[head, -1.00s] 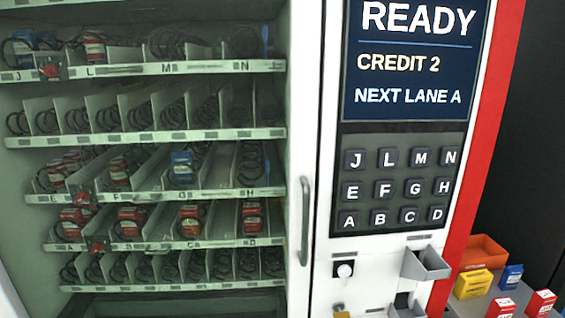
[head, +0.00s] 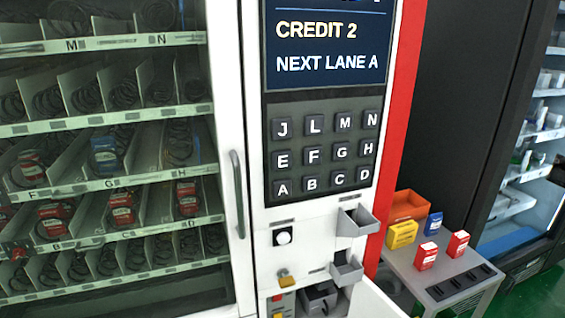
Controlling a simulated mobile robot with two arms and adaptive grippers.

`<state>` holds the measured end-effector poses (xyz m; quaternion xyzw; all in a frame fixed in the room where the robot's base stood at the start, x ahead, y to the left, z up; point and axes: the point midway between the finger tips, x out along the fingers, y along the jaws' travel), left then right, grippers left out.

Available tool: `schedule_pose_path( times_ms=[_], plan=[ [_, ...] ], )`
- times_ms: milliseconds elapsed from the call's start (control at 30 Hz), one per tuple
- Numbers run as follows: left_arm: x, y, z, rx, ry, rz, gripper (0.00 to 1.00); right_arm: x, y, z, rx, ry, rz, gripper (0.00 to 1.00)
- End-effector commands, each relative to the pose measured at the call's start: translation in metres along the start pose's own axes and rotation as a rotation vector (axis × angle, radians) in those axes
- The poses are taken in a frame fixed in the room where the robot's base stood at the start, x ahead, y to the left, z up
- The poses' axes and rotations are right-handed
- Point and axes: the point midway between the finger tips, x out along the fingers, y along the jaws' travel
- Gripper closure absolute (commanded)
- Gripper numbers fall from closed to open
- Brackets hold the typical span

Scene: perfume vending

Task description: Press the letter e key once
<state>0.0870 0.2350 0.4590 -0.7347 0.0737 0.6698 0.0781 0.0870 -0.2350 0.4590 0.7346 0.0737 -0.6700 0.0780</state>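The letter E key (head: 282,160) is a dark square button with a white E. It sits at the left end of the middle row of the keypad (head: 320,188), below J and above A, with F to its right. The screen (head: 328,45) above the keypad reads "CREDIT 2" and "NEXT LANE A"; its top line is cut off. Neither of my grippers shows in the head view.
A vertical door handle (head: 238,193) stands left of the keypad, beside the product shelves. Grey trays (head: 352,222) jut out below the keypad. A grey side table (head: 455,278) at the lower right holds an orange bin (head: 408,205) and several small boxes.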

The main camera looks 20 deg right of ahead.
Motion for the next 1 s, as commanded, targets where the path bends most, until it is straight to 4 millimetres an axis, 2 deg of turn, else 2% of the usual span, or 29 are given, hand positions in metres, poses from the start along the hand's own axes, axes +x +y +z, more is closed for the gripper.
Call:
schedule_pose_path(
  times_ms=[67, 400, 1000],
  plan=[
    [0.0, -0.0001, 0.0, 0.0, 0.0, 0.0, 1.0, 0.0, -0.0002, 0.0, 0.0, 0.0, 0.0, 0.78],
    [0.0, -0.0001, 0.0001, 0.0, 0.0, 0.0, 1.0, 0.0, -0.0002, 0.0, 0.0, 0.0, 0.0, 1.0],
    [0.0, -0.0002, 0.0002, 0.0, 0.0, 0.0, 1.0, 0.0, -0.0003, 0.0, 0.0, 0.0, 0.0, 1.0]
  ],
)
